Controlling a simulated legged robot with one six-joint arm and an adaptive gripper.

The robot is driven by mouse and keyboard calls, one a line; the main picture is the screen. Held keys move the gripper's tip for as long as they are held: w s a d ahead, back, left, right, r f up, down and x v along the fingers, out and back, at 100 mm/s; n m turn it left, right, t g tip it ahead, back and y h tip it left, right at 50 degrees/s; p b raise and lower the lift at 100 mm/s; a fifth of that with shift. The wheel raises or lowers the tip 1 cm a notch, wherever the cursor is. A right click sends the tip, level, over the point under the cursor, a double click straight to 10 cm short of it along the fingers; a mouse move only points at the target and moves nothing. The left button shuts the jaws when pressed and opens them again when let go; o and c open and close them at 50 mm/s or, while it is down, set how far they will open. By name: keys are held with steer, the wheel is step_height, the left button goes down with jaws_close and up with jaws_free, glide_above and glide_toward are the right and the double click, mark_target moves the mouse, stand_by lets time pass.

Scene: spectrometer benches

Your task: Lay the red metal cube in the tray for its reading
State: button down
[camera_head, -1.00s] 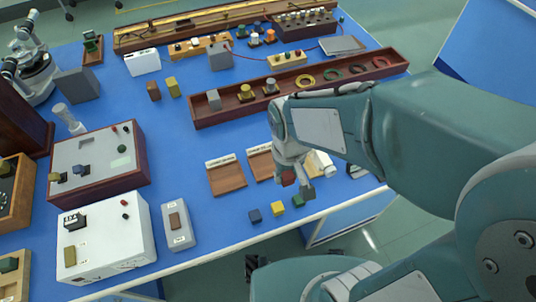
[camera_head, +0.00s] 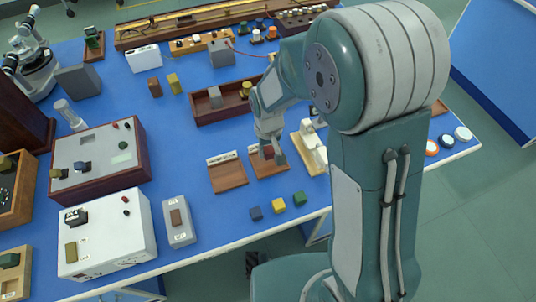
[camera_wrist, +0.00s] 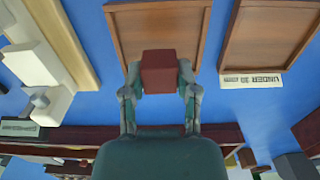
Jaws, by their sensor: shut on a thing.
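The red metal cube (camera_wrist: 158,72) is between the two fingers of my gripper (camera_wrist: 160,92), which is shut on it. In the head view the red cube (camera_head: 267,151) shows low at my gripper (camera_head: 272,154), over the label end of the right-hand wooden tray (camera_head: 268,170). In the wrist view this tray (camera_wrist: 158,22) lies behind the cube, its bottom edge partly hidden by it. I cannot tell whether the cube touches the tray. A second wooden tray (camera_head: 227,175) lies to the left; its label starts with "UNDER" in the wrist view (camera_wrist: 252,80).
A white instrument on a wooden base (camera_head: 312,148) stands close right of the tray. Blue (camera_head: 255,213), yellow (camera_head: 278,205) and green (camera_head: 299,199) cubes lie near the front edge. A long wooden trough (camera_head: 215,108) lies behind.

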mark_target(268, 156)
steer(key=shift+w+f, duration=0.1)
steer(key=shift+f, duration=1.55)
steer(key=shift+c, duration=1.8)
jaws_free()
steer(key=shift+f, duration=0.1)
step_height(268, 156, up, 12)
steer(key=shift+r, duration=0.1)
steer(key=shift+d+r, duration=0.15)
steer(key=shift+r, duration=0.2)
steer(key=s+d+r+m+t, duration=0.3)
steer(key=s+d+r+t, duration=0.2)
steer(key=s+d+r, duration=0.7)
steer(key=s+r, duration=0.2)
steer(key=s, duration=0.2)
steer(key=shift+s+d+r+m+t, duration=0.2)
steer(key=shift+s+d+m+t, duration=0.1)
steer(key=shift+s+d, duration=0.05)
